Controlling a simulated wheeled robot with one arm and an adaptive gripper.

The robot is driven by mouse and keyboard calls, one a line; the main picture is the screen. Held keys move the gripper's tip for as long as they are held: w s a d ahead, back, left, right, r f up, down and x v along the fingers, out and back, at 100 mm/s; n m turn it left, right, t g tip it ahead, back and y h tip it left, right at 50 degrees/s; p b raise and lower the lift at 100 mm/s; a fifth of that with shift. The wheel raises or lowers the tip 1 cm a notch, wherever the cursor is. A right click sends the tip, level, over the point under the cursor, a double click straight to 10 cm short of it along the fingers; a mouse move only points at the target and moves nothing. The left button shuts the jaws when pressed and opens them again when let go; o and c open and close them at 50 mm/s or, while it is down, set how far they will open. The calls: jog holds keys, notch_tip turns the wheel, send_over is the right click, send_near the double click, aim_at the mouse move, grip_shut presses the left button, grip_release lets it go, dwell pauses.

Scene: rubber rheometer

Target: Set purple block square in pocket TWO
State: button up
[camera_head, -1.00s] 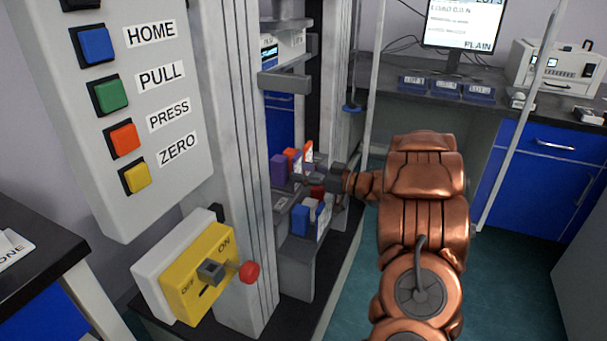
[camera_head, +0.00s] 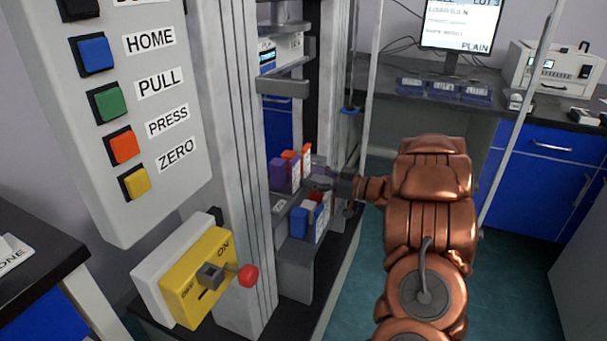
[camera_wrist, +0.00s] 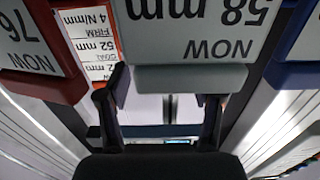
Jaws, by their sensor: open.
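The purple block (camera_head: 278,174) stands upright at the left end of a cluster of blocks inside the machine frame in the head view. I cannot pick it out in the wrist view. My gripper (camera_head: 322,184) is at the right side of this cluster. In the wrist view its two fingers (camera_wrist: 160,88) are spread apart, with a light grey block or plate (camera_wrist: 195,45) marked "58 mm NOW", upside down, just beyond and between them. I cannot tell whether they touch it. Pocket TWO and its label cannot be made out.
In the wrist view a dark red block (camera_wrist: 35,80) is left and a blue one (camera_wrist: 295,50) right. Machine columns (camera_head: 228,180) flank the space. A yellow switch box (camera_head: 198,280) is in front.

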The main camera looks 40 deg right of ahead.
jog(key=p+v, duration=0.1)
jog(key=v, duration=0.7)
jog(key=shift+s+d, duration=0.25)
jog(key=shift+s, duration=0.05)
jog(key=w+d+r+m+g+h, duration=0.1)
jog(key=w+d+r+m+h, duration=0.1)
jog(key=w+h, duration=0.4)
jog(key=w+d+r+m+g+h, duration=0.1)
jog(key=w+d+r+m+h, duration=0.1)
jog(key=w+h, duration=0.35)
jog(key=s+a+f+m+g+y, duration=0.1)
jog(key=s+a+f+g, duration=0.2)
jog(key=s+a+g, duration=0.5)
jog(key=s+a+f+g+y, duration=0.1)
jog(key=s+a+g, duration=0.8)
jog(key=s+a, duration=2.1)
jog(key=s+f, duration=0.2)
jog(key=s, duration=0.1)
jog(key=shift+a+m, duration=0.3)
jog(key=shift+m, duration=0.1)
